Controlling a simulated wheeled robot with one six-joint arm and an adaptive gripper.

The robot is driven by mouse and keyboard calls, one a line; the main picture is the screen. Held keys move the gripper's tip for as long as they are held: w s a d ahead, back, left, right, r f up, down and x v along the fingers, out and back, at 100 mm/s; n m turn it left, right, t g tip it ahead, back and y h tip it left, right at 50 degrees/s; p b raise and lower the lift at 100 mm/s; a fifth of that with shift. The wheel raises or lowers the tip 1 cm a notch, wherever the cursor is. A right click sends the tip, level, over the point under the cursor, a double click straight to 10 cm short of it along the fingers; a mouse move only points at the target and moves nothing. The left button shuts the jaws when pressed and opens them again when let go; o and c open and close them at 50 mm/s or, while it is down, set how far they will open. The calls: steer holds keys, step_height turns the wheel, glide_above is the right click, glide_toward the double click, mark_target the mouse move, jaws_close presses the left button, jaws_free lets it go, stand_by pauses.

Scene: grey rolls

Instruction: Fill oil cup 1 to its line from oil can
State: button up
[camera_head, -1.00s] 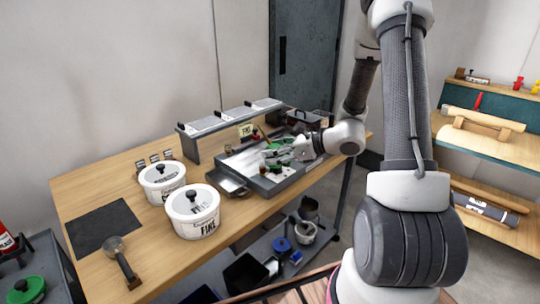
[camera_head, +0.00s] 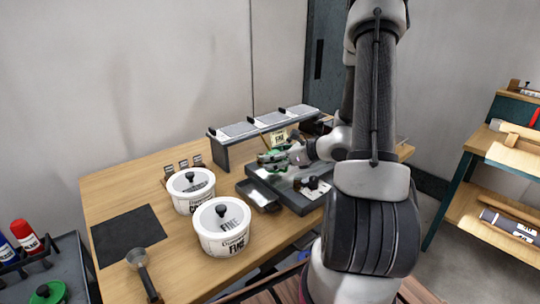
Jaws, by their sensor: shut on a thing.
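My gripper (camera_head: 288,157) is above the back left part of a dark grey tray-like unit (camera_head: 298,204) on the wooden bench. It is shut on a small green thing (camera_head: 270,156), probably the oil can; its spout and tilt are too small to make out. A pale plate with small dark parts (camera_head: 313,187) sits on the unit, to the right of and below my gripper in the picture. I cannot tell which small part is oil cup 1, nor see its line or oil level. My wrist hides part of the unit's back.
Two white lidded tubs (camera_head: 222,228) stand on the bench (camera_head: 130,180) left of the unit. A long raised rack (camera_head: 262,128) runs behind it. A dark mat (camera_head: 127,235) and a handled scoop-like tool (camera_head: 142,273) lie at the left.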

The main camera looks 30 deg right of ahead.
steer(key=g, duration=0.1)
steer(key=s+g+h, duration=0.1)
steer(key=g, duration=0.1)
steer(key=shift+s+r+m, duration=0.15)
steer(key=shift+s+m, duration=0.15)
steer(key=g, duration=0.2)
steer(key=shift+s+d+r+m+g+h, duration=0.2)
steer(key=shift+s+m+g+h, duration=0.1)
steer(key=shift+h, duration=0.1)
steer(key=shift+s+d+r+m+g+h, duration=0.1)
steer(key=shift+r+m+g+h, duration=0.25)
steer(key=shift+r+g, duration=0.6)
steer(key=shift+f, duration=0.2)
steer(key=shift+f+t, duration=0.65)
steer(key=shift+f, duration=0.1)
steer(key=shift+f+t+y, duration=0.3)
steer(key=shift+t+y, duration=0.25)
steer(key=shift+t, duration=0.45)
steer(key=w+t, duration=0.1)
steer(key=n+t+y, duration=0.1)
steer(key=t, duration=0.1)
steer(key=shift+w+a+n, duration=0.2)
steer(key=shift+w+n, duration=0.05)
steer(key=shift+w, duration=0.1)
steer(key=shift+w+n+t+y, duration=0.3)
steer(key=shift+w+t, duration=0.15)
steer(key=shift+t, duration=0.45)
